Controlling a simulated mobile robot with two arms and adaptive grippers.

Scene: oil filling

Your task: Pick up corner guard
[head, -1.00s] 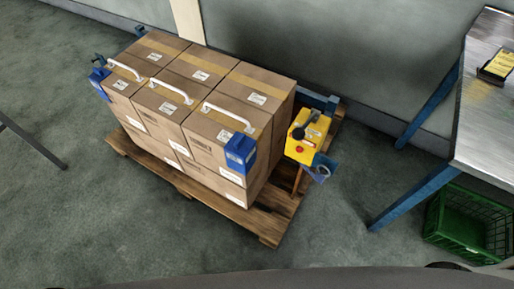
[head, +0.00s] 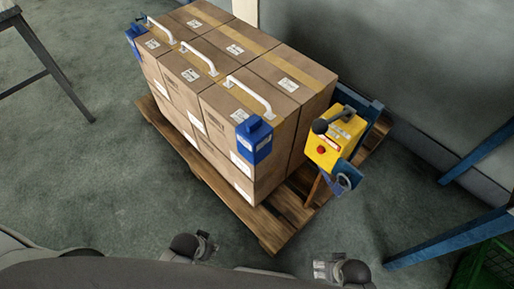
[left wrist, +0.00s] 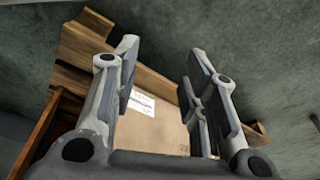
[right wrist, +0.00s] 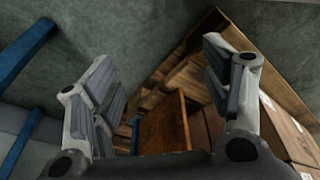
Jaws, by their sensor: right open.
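A blue corner guard (head: 254,139) sits on the near top corner of a stack of brown cartons (head: 222,102). Another blue corner guard (head: 135,42) is on the stack's left corner, seen at an angle. My left gripper (head: 190,247) and right gripper (head: 340,271) show only in part at the bottom of the head view, apart from the stack. In the left wrist view my left gripper (left wrist: 163,55) is open and empty, facing a carton and the pallet. In the right wrist view my right gripper (right wrist: 157,62) is open and empty. Neither wrist view shows a corner guard.
The cartons stand on a wooden pallet (head: 272,231) and carry white handles (head: 249,96). A yellow box with a lever (head: 335,141) stands right of them. A blue-legged table (head: 445,238) and green crate (head: 487,268) are at the right.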

